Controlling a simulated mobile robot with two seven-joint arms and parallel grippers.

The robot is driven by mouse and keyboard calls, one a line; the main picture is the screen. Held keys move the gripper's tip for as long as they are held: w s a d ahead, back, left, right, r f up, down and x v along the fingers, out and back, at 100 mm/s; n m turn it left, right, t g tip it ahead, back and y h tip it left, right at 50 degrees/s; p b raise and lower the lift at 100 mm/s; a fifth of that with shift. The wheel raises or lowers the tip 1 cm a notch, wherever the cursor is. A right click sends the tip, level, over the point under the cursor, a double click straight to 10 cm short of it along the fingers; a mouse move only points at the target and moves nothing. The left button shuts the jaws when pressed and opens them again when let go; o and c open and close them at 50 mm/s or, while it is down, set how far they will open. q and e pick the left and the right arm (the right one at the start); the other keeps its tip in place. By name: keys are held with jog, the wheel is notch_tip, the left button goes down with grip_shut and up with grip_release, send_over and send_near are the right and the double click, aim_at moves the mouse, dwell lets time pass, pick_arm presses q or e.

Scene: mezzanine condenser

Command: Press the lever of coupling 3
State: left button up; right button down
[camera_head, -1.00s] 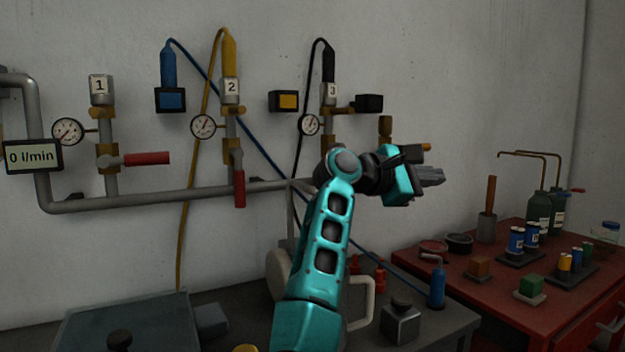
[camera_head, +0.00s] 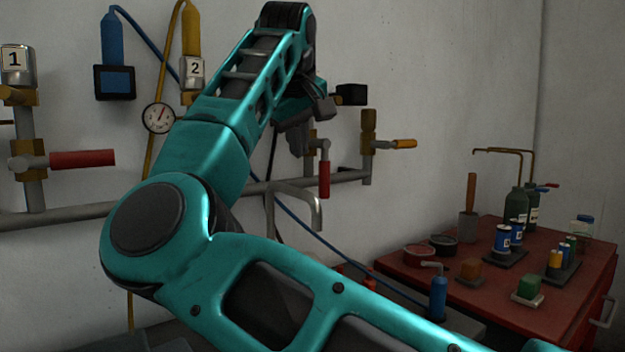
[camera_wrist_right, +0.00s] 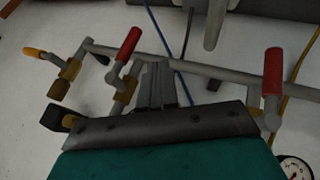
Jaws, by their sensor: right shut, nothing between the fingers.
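Coupling 3's numbered body is hidden behind my right arm in the head view. Below it, a red-handled valve (camera_head: 324,180) on its pipe shows, handle hanging down; in the wrist view this red handle (camera_wrist_right: 127,45) is just left of my fingertips. A black block (camera_head: 351,95) juts out at coupling 3's right side; part of it shows in the wrist view (camera_wrist_right: 55,118). My right gripper (camera_head: 299,140) is shut and empty, fingers pointing down, in front of coupling 3's pipe. In the wrist view its fingers (camera_wrist_right: 158,85) are together; contact cannot be told. My left gripper is out of view.
Coupling 1 (camera_head: 16,65) and coupling 2 (camera_head: 193,72) stand to the left. A yellow-handled valve (camera_head: 404,143) is to the right. The grey manifold pipe (camera_head: 345,178) runs below. A red table (camera_head: 400,262) with bottles and blocks stands at right.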

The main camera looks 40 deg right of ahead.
aim_at(325, 169)
jog(key=w+d+f+b, duration=0.1)
jog(key=w+d+f, duration=0.3)
jog(key=d+f, duration=0.4)
jog(key=shift+w+d, duration=0.25)
dwell(0.4)
